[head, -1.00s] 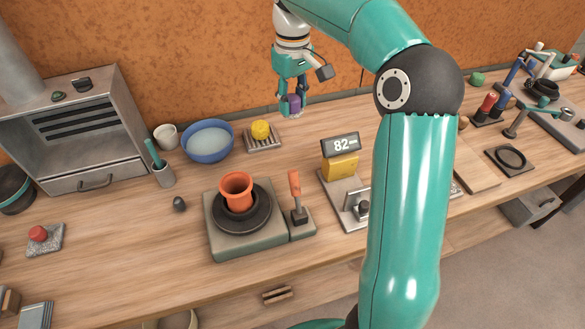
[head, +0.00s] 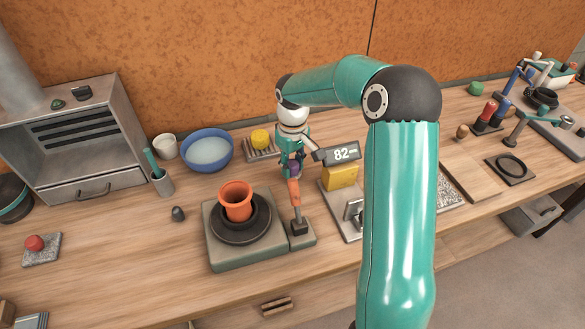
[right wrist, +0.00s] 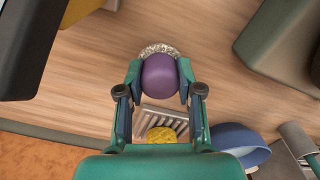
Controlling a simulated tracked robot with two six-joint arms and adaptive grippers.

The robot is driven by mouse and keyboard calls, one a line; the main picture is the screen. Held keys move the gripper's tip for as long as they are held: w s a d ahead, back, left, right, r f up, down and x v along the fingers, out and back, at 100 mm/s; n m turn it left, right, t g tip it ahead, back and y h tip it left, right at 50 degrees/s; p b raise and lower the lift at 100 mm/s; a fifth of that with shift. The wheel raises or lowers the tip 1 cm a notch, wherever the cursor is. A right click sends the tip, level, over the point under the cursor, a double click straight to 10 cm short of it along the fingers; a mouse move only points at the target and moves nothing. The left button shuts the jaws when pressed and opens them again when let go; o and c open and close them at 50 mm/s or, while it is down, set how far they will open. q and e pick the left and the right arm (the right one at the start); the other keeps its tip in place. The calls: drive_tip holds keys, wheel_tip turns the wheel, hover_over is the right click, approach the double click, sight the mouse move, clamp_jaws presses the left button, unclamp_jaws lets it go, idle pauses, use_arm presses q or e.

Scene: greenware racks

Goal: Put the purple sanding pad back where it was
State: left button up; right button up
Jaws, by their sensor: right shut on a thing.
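The purple sanding pad (head: 293,168) is in my right gripper (head: 292,172), whose fingers are shut on its sides. In the right wrist view the pad (right wrist: 160,76) sits between the two fingertips (right wrist: 160,88). A speckled grey edge (right wrist: 158,49) shows just beyond it; I cannot tell whether it belongs to the pad. In the head view the gripper is over the bench, right of the slatted tray (head: 249,153) and behind the orange-handled lever. The pad is partly hidden by the fingers. My left gripper is not in view.
A yellow sponge (head: 260,138) lies on the slatted tray. The orange pot (head: 236,199) on a dark wheel, the orange-handled lever (head: 294,193) and the scale display (head: 342,153) stand close by. A red pad (head: 34,243) sits on a speckled slab at left. A blue bowl (head: 207,150) is at the back.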

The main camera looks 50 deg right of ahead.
sight(292, 163)
drive_tip(key=shift+f, duration=0.75)
drive_tip(key=o, duration=1)
drive_tip(key=shift+f, duration=0.15)
wheel_tip(292, 163, up, 12)
drive_tip(key=shift+r, duration=0.15)
